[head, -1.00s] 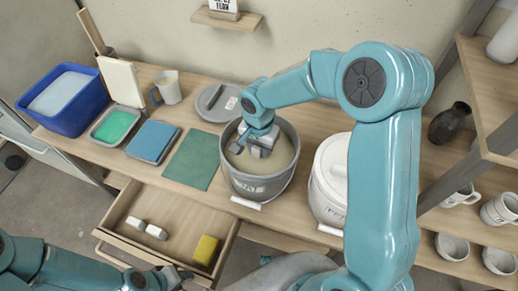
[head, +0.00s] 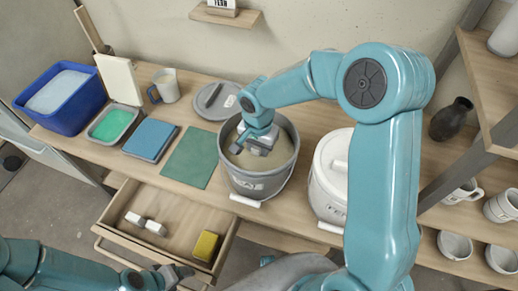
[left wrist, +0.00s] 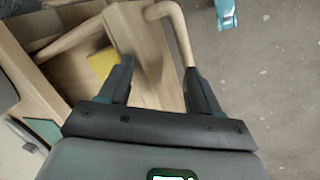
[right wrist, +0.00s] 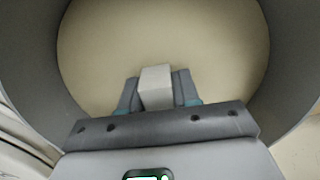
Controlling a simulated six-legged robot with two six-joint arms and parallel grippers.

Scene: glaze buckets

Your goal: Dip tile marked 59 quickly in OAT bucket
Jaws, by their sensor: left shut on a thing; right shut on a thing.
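The grey bucket (head: 250,183) stands on the bench, full of beige glaze (head: 285,150). Its front label seems to read OAT. My right gripper (head: 259,146) is inside its mouth, shut on a small pale grey tile. In the right wrist view the tile (right wrist: 156,88) sits between the fingers, over the glaze. Its number is not readable, and I cannot tell whether it touches the glaze. My left gripper (head: 178,274) is at the front of the open drawer (head: 168,207). In the left wrist view its fingers (left wrist: 160,85) straddle the drawer's front edge and handle (left wrist: 178,30).
A lidded white bucket (head: 328,190) stands close right of the grey one. Left are a green mat (head: 190,158), blue slab (head: 151,139), green tray (head: 112,123) and blue tub (head: 62,98). The drawer holds white blocks (head: 146,224) and a yellow sponge (head: 205,246).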

